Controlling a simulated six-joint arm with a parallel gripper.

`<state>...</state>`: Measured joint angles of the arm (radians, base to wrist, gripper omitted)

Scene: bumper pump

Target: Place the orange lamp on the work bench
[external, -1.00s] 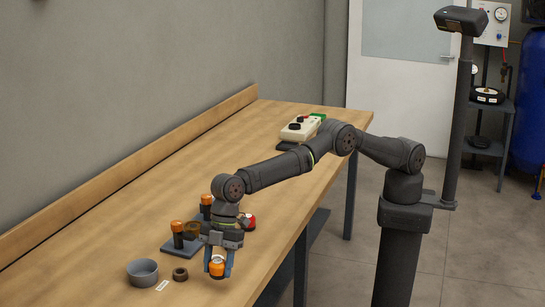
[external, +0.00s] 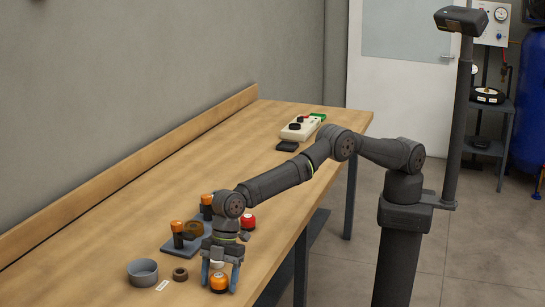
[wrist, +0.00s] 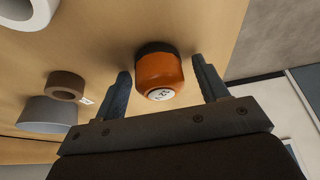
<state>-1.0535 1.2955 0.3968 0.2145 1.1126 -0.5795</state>
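The orange lamp (external: 219,283) has a dark lower end and rests on the wooden work bench (external: 130,213), close to its front edge. In the wrist view the lamp (wrist: 160,72) sits between my two fingers, its white printed end facing the camera. My gripper (external: 220,286) points down around the lamp. In the wrist view my gripper (wrist: 160,68) is open, with a clear gap between each finger and the lamp.
Left of my gripper are a grey bowl (external: 143,273), a brown ring (external: 180,274) and a small white tag (external: 162,285). Behind it are a dark plate with orange-topped posts (external: 178,228) and a red round part (external: 248,222). A beige control box (external: 300,128) stands farther back.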

